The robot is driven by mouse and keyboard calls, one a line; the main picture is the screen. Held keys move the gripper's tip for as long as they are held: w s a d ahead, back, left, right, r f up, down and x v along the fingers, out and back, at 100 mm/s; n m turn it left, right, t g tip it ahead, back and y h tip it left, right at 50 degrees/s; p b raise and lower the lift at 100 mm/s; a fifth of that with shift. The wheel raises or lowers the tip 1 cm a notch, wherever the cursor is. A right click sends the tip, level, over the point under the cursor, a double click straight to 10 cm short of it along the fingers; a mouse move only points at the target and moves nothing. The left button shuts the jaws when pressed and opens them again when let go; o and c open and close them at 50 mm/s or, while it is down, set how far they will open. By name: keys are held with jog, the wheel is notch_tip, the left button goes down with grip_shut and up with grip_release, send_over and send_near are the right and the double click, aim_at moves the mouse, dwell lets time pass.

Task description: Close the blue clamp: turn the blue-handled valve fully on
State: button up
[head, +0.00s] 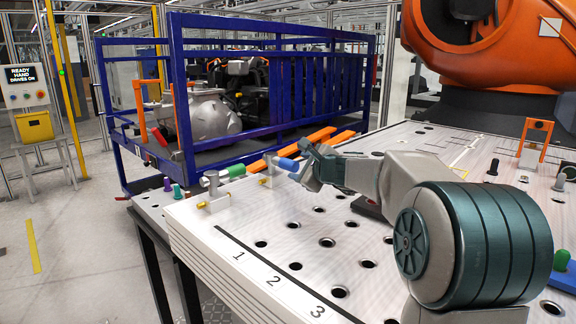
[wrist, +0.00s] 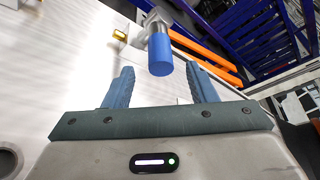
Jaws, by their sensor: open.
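The blue handle (head: 288,164) belongs to a small metal valve clamp (head: 270,174) near the far left part of the white perforated table. In the wrist view the blue handle (wrist: 160,54) points toward my gripper, with its metal body (wrist: 152,22) behind it. My gripper (head: 305,160) is at the handle's end in the head view. In the wrist view my gripper (wrist: 160,78) is open, with its two fingers apart. The handle's end lies just beyond and between the fingertips; I cannot tell whether they touch it.
A green-handled valve (head: 214,186) stands to the left on the white table (head: 330,215). A blue cage frame (head: 275,80) and orange bars (head: 320,137) lie behind. A large orange robot arm (head: 500,50) stands at the right. A control panel (head: 24,85) is far left.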

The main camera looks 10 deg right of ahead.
aim_at(288, 164)
jog(key=p+x, duration=0.1)
jog(key=x, duration=0.7)
jog(key=shift+w, duration=0.1)
grip_shut()
